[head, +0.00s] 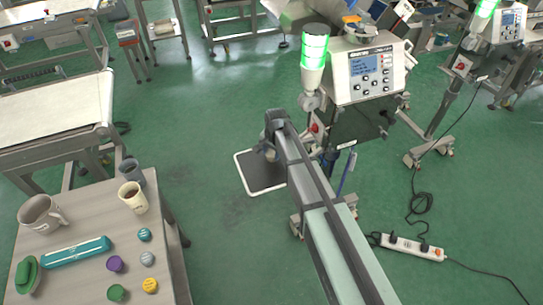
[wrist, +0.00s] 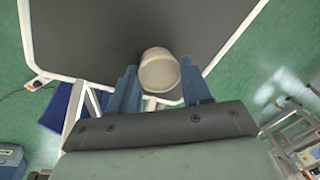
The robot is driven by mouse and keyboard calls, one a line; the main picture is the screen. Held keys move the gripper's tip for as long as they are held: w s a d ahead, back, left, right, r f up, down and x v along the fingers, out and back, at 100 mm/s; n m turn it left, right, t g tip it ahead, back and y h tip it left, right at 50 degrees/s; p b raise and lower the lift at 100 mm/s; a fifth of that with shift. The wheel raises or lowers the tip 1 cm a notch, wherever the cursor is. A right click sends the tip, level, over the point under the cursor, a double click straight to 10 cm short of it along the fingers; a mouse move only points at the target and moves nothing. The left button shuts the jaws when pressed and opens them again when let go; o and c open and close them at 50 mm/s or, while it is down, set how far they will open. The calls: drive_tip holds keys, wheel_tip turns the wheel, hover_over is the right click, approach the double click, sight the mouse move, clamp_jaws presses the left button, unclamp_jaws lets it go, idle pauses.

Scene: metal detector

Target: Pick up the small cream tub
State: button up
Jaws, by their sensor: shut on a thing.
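The small cream tub (wrist: 160,74) is between the two blue fingers of my gripper (wrist: 158,82) in the wrist view. My gripper is shut on it, with a finger on each side. The tub's round pale end faces the camera. In the head view my gripper (head: 268,150) is at the far end of my arm, over or near a dark white-rimmed panel. The tub cannot be made out clearly there.
The dark panel (wrist: 90,35) with its white rim lies beyond the tub. A table (head: 75,210) at left holds a mug (head: 40,213), two cups, a teal case (head: 76,252) and several small coloured lids. The metal detector (head: 365,75) stands behind my arm. Green floor lies between.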

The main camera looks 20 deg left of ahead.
sight(272, 154)
wheel_tip(272, 154, up, 10)
idle(0.7)
idle(0.8)
